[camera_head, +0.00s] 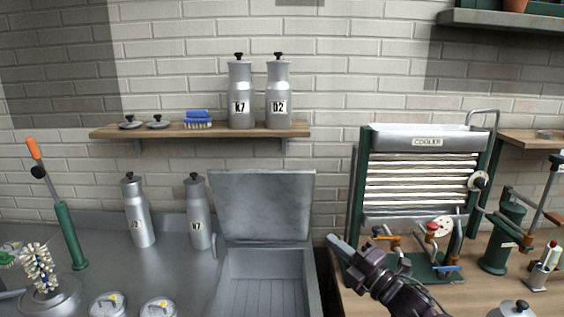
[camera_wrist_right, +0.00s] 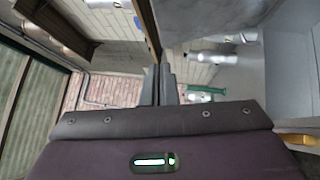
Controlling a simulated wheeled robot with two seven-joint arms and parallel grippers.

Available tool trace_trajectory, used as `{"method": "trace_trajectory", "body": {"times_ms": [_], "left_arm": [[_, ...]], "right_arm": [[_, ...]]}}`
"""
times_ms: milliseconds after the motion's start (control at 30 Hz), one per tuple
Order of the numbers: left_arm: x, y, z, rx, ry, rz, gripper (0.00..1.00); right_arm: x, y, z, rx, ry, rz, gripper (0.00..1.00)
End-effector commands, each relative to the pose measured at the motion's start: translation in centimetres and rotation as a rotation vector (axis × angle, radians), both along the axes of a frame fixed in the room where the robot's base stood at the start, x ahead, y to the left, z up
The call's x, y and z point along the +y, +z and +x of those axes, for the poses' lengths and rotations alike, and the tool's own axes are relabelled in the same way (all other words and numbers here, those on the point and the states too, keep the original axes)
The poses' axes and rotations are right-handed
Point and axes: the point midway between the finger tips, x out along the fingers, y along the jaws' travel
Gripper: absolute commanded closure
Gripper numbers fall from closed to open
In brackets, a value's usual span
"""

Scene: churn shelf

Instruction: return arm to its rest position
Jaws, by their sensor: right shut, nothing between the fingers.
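My right gripper (camera_head: 338,244) comes in from the lower right in the head view. It is shut and empty, in front of the gap between the open metal bin and the cooler bench. Its closed fingers also show in the right wrist view (camera_wrist_right: 160,85), with nothing between them. My left gripper is not in view.
An open-lidded steel bin (camera_head: 264,205) stands just left of my right gripper. The cooler (camera_head: 420,172) and its bench stand to the right. Two churns, K7 (camera_head: 240,95) and D2 (camera_head: 279,95), stand on the shelf (camera_head: 215,130). Two more churns (camera_head: 138,212) (camera_head: 198,215) stand on the counter.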

Motion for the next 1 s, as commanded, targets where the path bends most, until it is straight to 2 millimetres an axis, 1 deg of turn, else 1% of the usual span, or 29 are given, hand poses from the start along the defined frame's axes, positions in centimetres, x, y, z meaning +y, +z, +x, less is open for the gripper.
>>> {"method": "trace_trajectory", "body": {"times_ms": [100,167,267,367,467,500,567,600,700,833,1000], "left_arm": [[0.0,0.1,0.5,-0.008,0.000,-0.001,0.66],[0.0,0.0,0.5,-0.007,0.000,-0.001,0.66],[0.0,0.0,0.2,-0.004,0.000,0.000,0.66],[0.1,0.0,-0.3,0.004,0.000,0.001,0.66],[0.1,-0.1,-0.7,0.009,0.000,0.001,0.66],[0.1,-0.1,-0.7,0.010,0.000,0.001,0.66],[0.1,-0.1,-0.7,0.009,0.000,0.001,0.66],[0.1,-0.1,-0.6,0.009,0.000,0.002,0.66],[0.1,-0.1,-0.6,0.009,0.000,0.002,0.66],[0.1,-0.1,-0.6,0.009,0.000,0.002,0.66],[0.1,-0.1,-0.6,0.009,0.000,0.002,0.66]], "right_arm": [[0.7,-1.8,-0.8,0.113,-0.039,0.056,1.00],[1.0,-2.9,-1.3,0.184,-0.068,0.090,1.00],[1.2,-5.0,-2.4,0.318,-0.126,0.158,1.00],[1.1,-7.5,-4.2,0.487,-0.206,0.249,1.00],[0.5,-10.8,-7.2,0.717,-0.332,0.375,1.00],[0.0,-12.2,-8.8,0.819,-0.395,0.433,1.00],[-1.0,-14.1,-11.4,0.964,-0.496,0.519,1.00],[-1.6,-15.2,-13.2,1.051,-0.561,0.569,1.00],[-3.0,-17.2,-17.1,1.222,-0.705,0.672,1.00],[-4.3,-18.9,-21.4,1.381,-0.858,0.768,1.00],[-5.7,-20.0,-26.3,1.532,-1.030,0.864,1.00]]}}
